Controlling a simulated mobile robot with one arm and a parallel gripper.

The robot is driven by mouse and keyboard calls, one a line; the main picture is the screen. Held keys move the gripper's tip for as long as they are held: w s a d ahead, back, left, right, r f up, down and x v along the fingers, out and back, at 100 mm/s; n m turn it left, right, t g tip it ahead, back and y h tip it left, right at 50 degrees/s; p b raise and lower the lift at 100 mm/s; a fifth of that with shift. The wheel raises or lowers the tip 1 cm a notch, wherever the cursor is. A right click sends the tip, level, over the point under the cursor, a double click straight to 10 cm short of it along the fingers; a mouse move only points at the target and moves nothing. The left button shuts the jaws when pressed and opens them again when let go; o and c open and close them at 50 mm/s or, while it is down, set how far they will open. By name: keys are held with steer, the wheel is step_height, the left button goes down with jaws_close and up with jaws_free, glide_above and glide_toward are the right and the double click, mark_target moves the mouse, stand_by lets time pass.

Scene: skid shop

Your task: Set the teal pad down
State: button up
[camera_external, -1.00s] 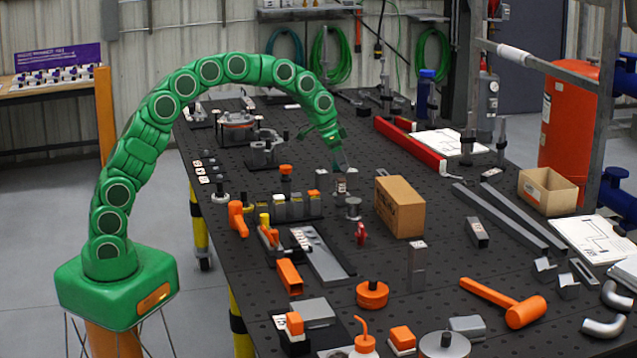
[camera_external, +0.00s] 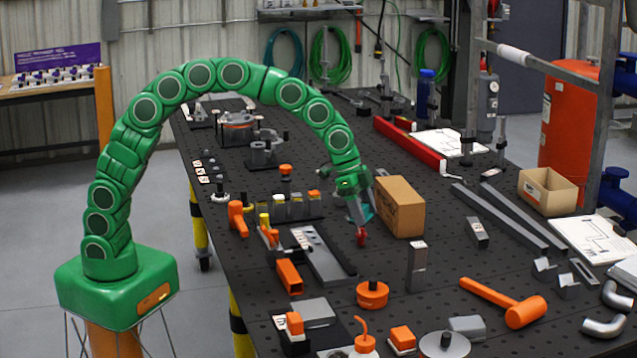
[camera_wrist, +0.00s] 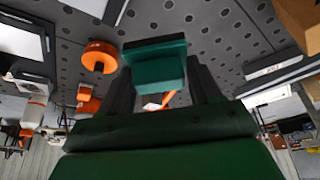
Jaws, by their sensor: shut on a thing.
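The teal pad (camera_wrist: 156,66) is a small block with a flat wider top, held between the two dark fingers of my gripper (camera_wrist: 160,82) in the wrist view. In the external view my gripper (camera_external: 361,212) points down over the middle of the black perforated table (camera_external: 330,340), just left of the cardboard box. A bit of the teal pad (camera_external: 369,212) shows at its fingers. The fingers are shut on the pad. I cannot tell whether the pad touches the tabletop.
The cardboard box (camera_external: 400,207) stands close on the right. A small red part (camera_external: 361,238) is just below my gripper in the picture. A grey channel (camera_external: 318,256), an orange round part (camera_external: 372,293) and a grey upright block (camera_external: 417,267) are nearer the camera.

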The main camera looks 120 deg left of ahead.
steer(key=w+d+m+h, duration=0.1)
steer(key=w+d+m, duration=0.1)
steer(key=d, duration=1.1)
steer(key=w+d+m+h, duration=0.1)
steer(key=d+m, duration=0.1)
steer(key=d, duration=1)
glide_above(386, 329)
steer(key=f, duration=0.9)
steer(key=shift+s+f, duration=0.2)
steer(key=shift+s, duration=0.05)
steer(key=shift+w+f+g, duration=0.3)
steer(key=shift+f, duration=0.15)
steer(key=shift+f+m, duration=0.3)
steer(key=shift+f, duration=1.1)
steer(key=shift+f, duration=0.1)
steer(key=o, duration=1.1)
steer(key=shift+c, duration=0.2)
